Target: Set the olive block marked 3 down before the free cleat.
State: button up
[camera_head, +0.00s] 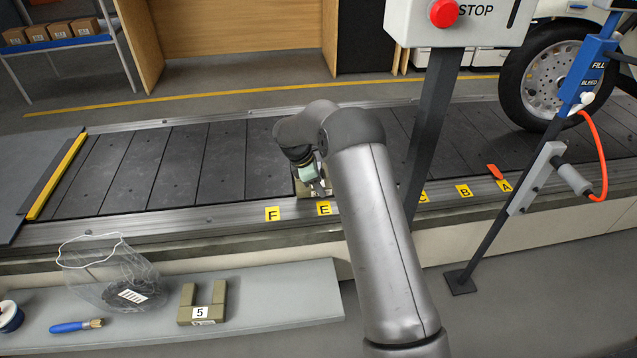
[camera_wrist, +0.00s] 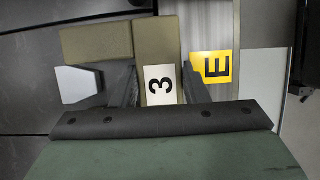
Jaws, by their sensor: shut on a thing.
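The olive block marked 3 (camera_wrist: 157,42) is between the two fingers of my gripper (camera_wrist: 160,84), which is shut on it. Its white label with the 3 faces the wrist camera. In the head view the block (camera_head: 299,188) shows only in part, under my gripper (camera_head: 313,187), at the near edge of the slat conveyor (camera_head: 223,160) by the yellow E tag (camera_head: 323,208). In the wrist view the E tag (camera_wrist: 211,67) is just right of the block. I cannot tell whether the block touches the slats.
A grey shelf (camera_head: 270,290) in front holds an olive block marked 5 (camera_head: 201,304), a clear bag (camera_head: 110,275) and a blue-handled tool (camera_head: 75,326). The stop-box post (camera_head: 432,125) stands right of my arm. A wheel (camera_head: 545,75) rests on the belt at right.

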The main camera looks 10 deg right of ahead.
jog(key=o, duration=1.4)
jog(key=p+v, duration=0.6)
jog(key=v, duration=1.1)
jog(key=s+d+r+m+p, duration=0.1)
jog(key=s+r+p, duration=0.2)
jog(key=r, duration=0.3)
jog(key=s+r+m+p, duration=0.2)
jog(key=s+r+p, duration=0.15)
jog(key=r, duration=0.35)
jog(key=s+d+r+m+y+p, duration=0.25)
jog(key=s+r+m+p, duration=0.25)
jog(key=s+r+p, duration=0.65)
jog(key=s+r+m+p, duration=0.3)
jog(key=s, duration=0.5)
jog(key=s+d+r+m+y+p, duration=0.1)
jog(key=s+r+m+p, duration=0.2)
jog(key=s, duration=0.4)
jog(key=s+d+r+m+y+p, duration=0.1)
jog(key=s+r+m+p, duration=0.2)
jog(key=s, duration=0.5)
jog(key=shift+s+r+t+p, duration=0.3)
jog(key=shift+r+p, duration=0.15)
jog(key=shift+r, duration=0.45)
